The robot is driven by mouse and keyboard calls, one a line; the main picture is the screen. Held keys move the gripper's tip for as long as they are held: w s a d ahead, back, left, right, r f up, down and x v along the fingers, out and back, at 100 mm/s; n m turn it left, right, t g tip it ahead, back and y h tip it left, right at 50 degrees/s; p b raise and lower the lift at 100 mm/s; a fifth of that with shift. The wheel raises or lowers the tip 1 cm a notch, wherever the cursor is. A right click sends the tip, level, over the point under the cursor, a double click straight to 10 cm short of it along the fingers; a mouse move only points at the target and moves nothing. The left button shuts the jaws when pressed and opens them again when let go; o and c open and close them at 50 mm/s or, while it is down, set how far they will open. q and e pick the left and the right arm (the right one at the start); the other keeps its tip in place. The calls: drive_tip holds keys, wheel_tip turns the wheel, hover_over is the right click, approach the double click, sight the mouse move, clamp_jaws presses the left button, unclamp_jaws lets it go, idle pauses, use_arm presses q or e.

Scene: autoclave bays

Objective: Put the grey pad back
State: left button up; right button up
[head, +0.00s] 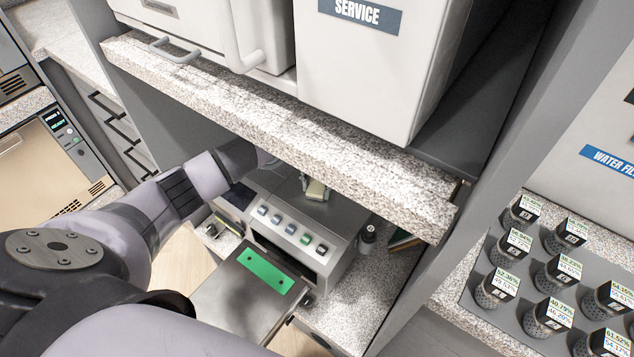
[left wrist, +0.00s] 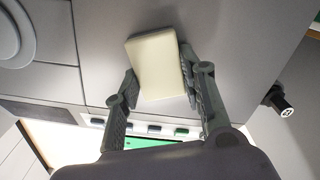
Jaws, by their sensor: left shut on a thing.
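A small pale, cream-looking block (left wrist: 157,64), possibly the grey pad, is between the fingers of my left gripper (left wrist: 160,82). The gripper is shut on it. In the head view the block (head: 315,189) shows just under the stone shelf edge, over the top of a grey bench machine (head: 330,216). The shelf hides much of my left gripper there. I cannot tell whether the block touches the machine top. My right gripper is not in view.
The machine has several buttons and a lowered front flap (head: 225,300) with a green strip (head: 265,270). A black-capped bottle (head: 368,234) stands right of it. The stone shelf (head: 290,130) overhangs closely. Several dark-topped jars (head: 555,270) stand at right.

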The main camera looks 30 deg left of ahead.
sight(317, 186)
use_arm(q)
drive_tip(key=shift+f, duration=0.15)
drive_tip(key=o, duration=1.1)
drive_tip(key=shift+r+b, duration=0.35)
drive_tip(key=shift+r, duration=3.6)
